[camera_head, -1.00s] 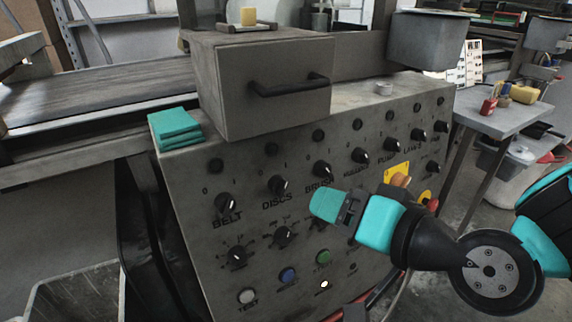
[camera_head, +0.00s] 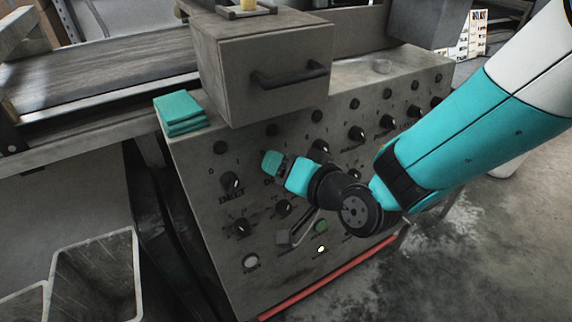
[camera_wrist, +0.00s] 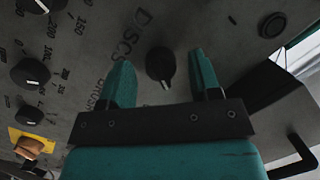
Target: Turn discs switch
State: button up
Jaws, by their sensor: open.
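The DISCS switch is a black rotary knob (camera_wrist: 160,64) on the grey control panel, beside the DISCS lettering in the wrist view. A pale pointer mark shows at its lower edge in that view. My gripper (camera_wrist: 160,60) is open, with one teal finger on each side of the knob in the picture. Whether the fingers touch it or how deep they reach cannot be told. In the head view my gripper (camera_head: 271,163) is at the panel over the DISCS label and hides the knob.
The BELT knob (camera_head: 231,181) is left of my gripper and the BRUSH knob (camera_head: 319,147) is close on its right. Above, a grey box with a black handle (camera_head: 290,76) juts out. Teal cloths (camera_head: 180,112) lie on the panel's top left. Lit buttons sit below.

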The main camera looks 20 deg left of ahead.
jog(key=c, duration=0.9)
jog(key=shift+n, duration=0.3)
jog(key=n+h, duration=0.1)
jog(key=n, duration=0.3)
jog(key=shift+r+n+p, duration=0.1)
jog(key=shift+n+p, duration=0.2)
jog(key=n+t+h+b, duration=0.1)
jog(key=n, duration=0.4)
jog(key=shift+t+h, duration=0.3)
jog(key=o, duration=0.9)
jog(key=shift+s, duration=0.1)
